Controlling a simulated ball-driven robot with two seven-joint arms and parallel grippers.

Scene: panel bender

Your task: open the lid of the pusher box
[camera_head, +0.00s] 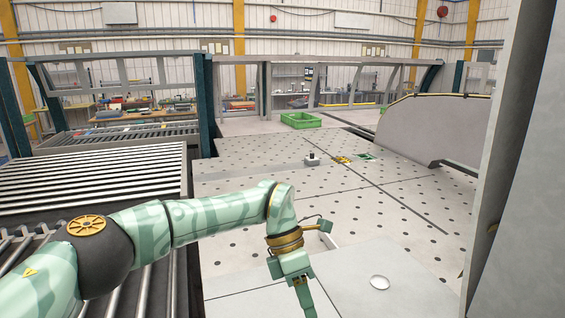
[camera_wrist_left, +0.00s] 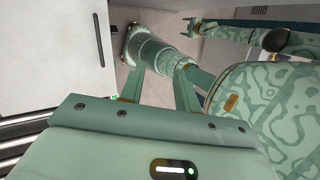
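I cannot tell for certain whether this is the lid of the pusher box. My left gripper (camera_head: 306,297) hangs down just left of the panel, its tips cut off by the frame edge. In the left wrist view my left gripper's two fingers (camera_wrist_left: 160,88) stand apart with nothing between them. A white surface with a dark bar handle (camera_wrist_left: 99,40) is left of them. My right gripper (camera_wrist_left: 190,26) shows small at the top, its prongs apart.
A perforated metal table (camera_head: 330,190) spreads ahead, mostly clear. A small grey block (camera_head: 312,159) and a green crate (camera_head: 300,120) are farther back. A roller conveyor (camera_head: 90,180) is at left. A tall grey wall (camera_head: 525,170) closes off the right side.

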